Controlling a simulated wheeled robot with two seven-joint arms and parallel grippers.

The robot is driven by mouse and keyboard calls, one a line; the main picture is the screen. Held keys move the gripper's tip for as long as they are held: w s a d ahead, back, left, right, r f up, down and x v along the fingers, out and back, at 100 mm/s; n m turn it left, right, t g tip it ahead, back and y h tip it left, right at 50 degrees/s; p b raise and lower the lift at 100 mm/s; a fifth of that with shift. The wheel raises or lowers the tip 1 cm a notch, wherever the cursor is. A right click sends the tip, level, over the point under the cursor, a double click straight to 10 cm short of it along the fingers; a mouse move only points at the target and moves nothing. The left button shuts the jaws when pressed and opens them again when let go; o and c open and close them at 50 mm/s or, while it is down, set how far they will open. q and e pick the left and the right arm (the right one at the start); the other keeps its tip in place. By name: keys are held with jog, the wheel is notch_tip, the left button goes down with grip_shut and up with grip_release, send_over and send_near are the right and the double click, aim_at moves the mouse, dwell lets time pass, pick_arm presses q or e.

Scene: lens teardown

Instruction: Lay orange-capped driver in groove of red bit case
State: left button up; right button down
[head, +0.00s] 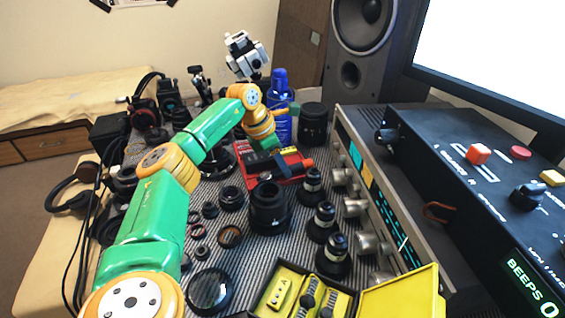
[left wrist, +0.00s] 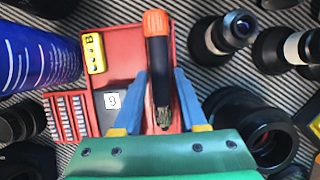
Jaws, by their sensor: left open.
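The red bit case (head: 258,181) lies open on the striped mat. It also shows in the left wrist view (left wrist: 119,77). The orange-capped driver (left wrist: 159,52) has a black handle and lies lengthwise over the case's long right section, its orange cap at the far edge. In the head view the driver (head: 293,169) points its cap to the right. My left gripper (left wrist: 160,76) is above the case, open, with one finger on each side of the driver and gaps between. Whether the driver sits fully down in the groove, I cannot tell. My right gripper is not in view.
A blue spray bottle (head: 281,127) stands just behind the case. Lens barrels (head: 269,207) and several black-and-silver parts stand close in front and right. A yellow case (head: 400,297) is at the front. The amplifier (head: 358,160) borders the right side.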

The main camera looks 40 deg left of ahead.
pick_arm(q)
jog(key=p+v, duration=0.2)
jog(key=v, duration=1)
jog(key=shift+r, duration=0.1)
